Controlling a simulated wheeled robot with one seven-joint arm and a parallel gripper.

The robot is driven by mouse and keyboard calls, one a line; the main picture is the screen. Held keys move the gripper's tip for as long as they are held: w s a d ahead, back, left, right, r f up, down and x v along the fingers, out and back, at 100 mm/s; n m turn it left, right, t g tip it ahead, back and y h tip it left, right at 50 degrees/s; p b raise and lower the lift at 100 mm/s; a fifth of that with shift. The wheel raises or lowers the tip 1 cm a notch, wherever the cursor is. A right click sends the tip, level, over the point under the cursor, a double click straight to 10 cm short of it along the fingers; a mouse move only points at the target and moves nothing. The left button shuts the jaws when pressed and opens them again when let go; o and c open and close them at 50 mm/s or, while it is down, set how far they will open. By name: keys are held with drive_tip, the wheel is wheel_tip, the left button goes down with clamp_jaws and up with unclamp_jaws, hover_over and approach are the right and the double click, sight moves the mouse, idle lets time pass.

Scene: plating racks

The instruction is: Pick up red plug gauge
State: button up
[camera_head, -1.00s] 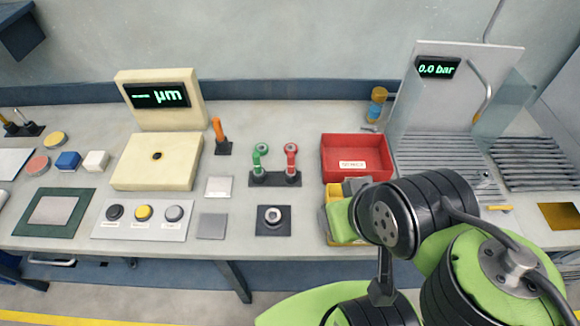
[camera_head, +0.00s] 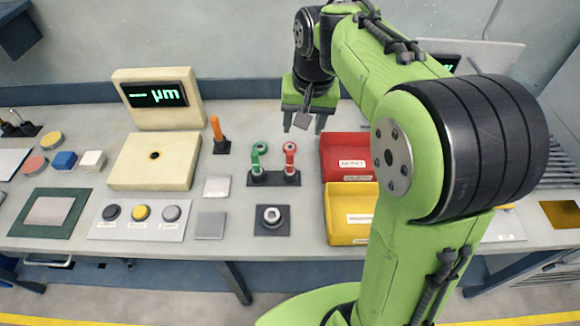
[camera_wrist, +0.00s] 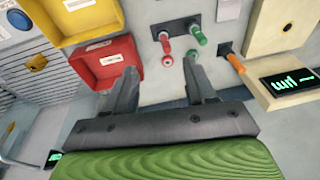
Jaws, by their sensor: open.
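The red plug gauge (camera_head: 290,156) stands upright in a dark stand (camera_head: 273,179) on the bench, to the right of a green gauge (camera_head: 259,158). In the wrist view the red gauge (camera_wrist: 165,43) shows ahead of the fingers, beside the green one (camera_wrist: 198,34). My gripper (camera_head: 303,124) hangs above the bench, behind and a little to the right of the red gauge. Its fingers are apart with nothing between them, also in the wrist view (camera_wrist: 163,75). It touches neither gauge.
A red bin (camera_head: 335,146) and a yellow bin (camera_head: 341,232) stand right of the stand. A cream micrometer device (camera_head: 127,164) and an orange-handled tool (camera_head: 217,130) stand to the left. A ring on a dark pad (camera_head: 259,228) lies in front.

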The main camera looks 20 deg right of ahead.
drive_tip(key=m+g, duration=0.2)
hover_over(290, 164)
wheel_tip(290, 164, down, 11)
drive_tip(key=f, duration=0.5)
drive_tip(key=f+b, duration=0.1)
drive_tip(key=f, duration=0.4)
drive_tip(key=w+f+b, duration=0.1)
drive_tip(key=f, duration=0.4)
drive_tip(key=shift+w+d+f, duration=0.1)
drive_tip(key=shift+d+f, duration=0.05)
drive_tip(key=shift+f, duration=0.2)
drive_tip(key=c, duration=1)
drive_tip(key=shift+o, duration=0.2)
drive_tip(key=shift+r, duration=0.15)
